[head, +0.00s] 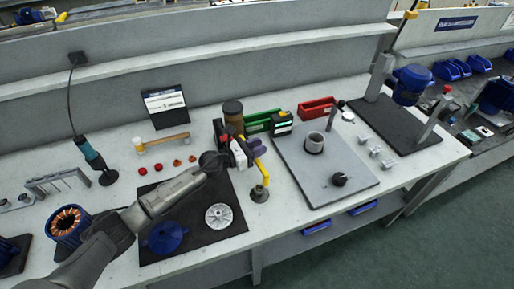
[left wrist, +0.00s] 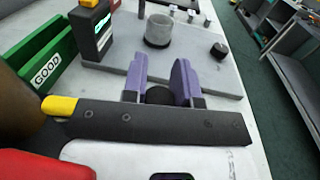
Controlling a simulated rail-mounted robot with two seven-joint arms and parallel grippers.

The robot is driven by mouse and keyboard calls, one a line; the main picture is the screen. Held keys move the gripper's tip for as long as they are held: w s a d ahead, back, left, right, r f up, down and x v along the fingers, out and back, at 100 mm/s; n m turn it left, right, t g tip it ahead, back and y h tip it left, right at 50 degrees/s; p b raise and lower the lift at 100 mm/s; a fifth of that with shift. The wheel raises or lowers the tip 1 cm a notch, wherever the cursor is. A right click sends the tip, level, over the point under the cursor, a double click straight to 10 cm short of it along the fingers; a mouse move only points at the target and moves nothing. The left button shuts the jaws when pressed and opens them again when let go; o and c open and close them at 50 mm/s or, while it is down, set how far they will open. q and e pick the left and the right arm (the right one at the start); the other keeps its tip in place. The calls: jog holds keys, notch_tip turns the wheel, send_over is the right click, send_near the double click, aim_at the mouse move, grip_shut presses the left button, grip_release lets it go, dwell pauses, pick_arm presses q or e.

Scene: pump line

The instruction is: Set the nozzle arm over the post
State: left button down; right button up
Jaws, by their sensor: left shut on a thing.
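My left gripper (head: 256,143) reaches in above the right edge of the dark mat. Its purple fingers show in the left wrist view (left wrist: 161,78), closed around a dark rounded part (left wrist: 159,95), largely hidden by the gripper. To the right, a grey plate (head: 305,185) carries a hollow grey cylinder (head: 314,142), a slim dark upright rod (head: 331,118) and a black knob (head: 339,179). I cannot tell which upright is the post. My right gripper is out of view.
Green (head: 257,122) and red (head: 316,107) bins stand behind, with a brown jar (head: 232,110). The dark mat (head: 222,238) holds a blue part (head: 165,237) and a silver disc (head: 219,216). Small metal blocks (head: 375,152) lie right of the plate.

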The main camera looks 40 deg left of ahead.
pick_arm(q)
jog(key=c, duration=0.9)
grip_release()
jog(key=shift+v, duration=6.9)
